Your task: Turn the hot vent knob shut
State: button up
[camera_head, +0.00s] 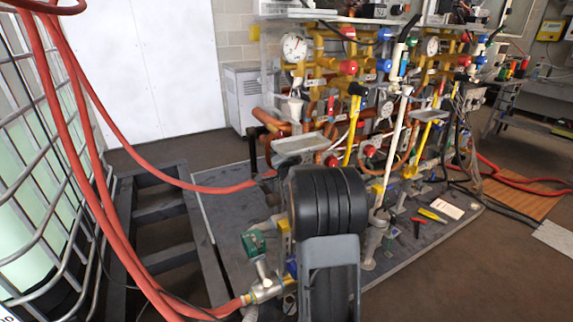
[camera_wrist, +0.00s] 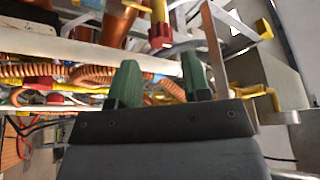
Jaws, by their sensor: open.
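In the wrist view my gripper (camera_wrist: 158,82) shows two green fingers, spread apart with nothing held between them. A red knob (camera_wrist: 160,40) on a yellow pipe fitting is beyond the fingertips, roughly in line with the gap and not touching them. I cannot tell for certain whether it is the hot vent knob. In the head view several red knobs show on the heater piping, one on the upper left section (camera_head: 348,67) and one lower down (camera_head: 332,162). My gripper is hidden there behind my own dark arm.
Copper and yellow pipes (camera_wrist: 105,75) crowd the space around my fingers in the wrist view. A metal bracket (camera_wrist: 285,80) stands close on the right. Red hoses (camera_head: 110,215) run across the left of the head view.

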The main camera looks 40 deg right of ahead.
jog(key=v, duration=0.8)
dwell(0.4)
